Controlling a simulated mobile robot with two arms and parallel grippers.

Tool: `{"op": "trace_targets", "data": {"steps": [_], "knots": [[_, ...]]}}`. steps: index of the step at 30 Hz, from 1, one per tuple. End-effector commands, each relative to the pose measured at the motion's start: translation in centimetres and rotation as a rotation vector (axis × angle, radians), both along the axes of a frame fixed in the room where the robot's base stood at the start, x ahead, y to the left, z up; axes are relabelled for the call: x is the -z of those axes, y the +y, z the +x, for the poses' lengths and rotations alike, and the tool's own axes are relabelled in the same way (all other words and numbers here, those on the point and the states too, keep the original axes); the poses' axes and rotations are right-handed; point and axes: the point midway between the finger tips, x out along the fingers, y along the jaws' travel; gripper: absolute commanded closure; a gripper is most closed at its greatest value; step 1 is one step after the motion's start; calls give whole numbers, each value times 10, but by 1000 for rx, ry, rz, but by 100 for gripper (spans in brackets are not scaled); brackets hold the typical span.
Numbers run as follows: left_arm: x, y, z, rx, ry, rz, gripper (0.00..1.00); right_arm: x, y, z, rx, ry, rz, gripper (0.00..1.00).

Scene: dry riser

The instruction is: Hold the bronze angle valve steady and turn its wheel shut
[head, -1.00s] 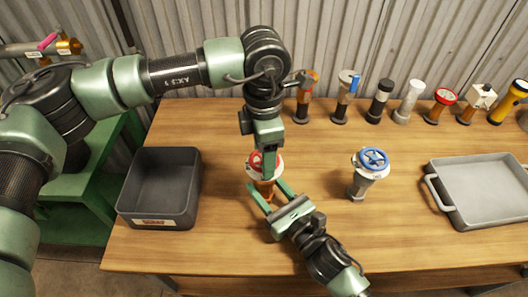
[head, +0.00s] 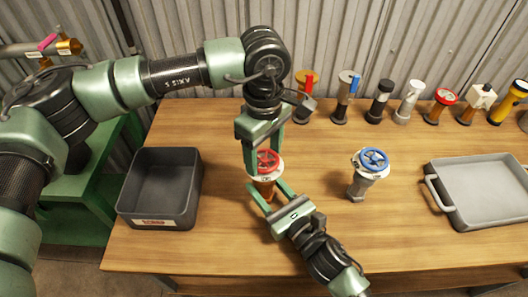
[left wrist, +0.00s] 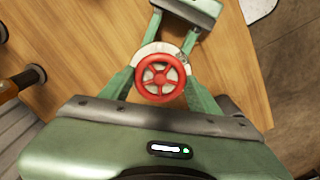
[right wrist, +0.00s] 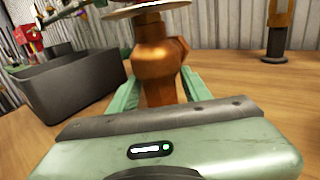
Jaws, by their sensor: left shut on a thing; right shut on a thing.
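The bronze angle valve (head: 264,187) stands upright on the table, with a white collar and a red wheel (head: 268,160) on top. My left gripper (head: 264,163) comes down from above and is shut on the red wheel. In the left wrist view its fingers lie on either side of the wheel (left wrist: 161,77). My right gripper (head: 267,190) reaches in low from the front and is shut on the bronze body. Finger contact points are partly hidden.
A dark open bin (head: 162,190) stands left of the valve. A blue-wheeled valve (head: 368,175) stands to the right, with a grey tray (head: 485,188) beyond it. Several other fittings and torches line the table's back.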

Motion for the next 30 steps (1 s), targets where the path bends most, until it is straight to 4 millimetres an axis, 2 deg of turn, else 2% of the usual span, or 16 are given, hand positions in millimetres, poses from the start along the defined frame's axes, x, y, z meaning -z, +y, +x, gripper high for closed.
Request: {"op": "trace_targets", "data": {"steps": [18, 30], "knots": [[-1, 0, 1, 583, -2, -3, 79, 1, -1, 0, 1, 2, -2, 100], [-1, -1, 1, 873, -2, -4, 79, 1, -1, 0, 1, 2, -3, 100]]}}
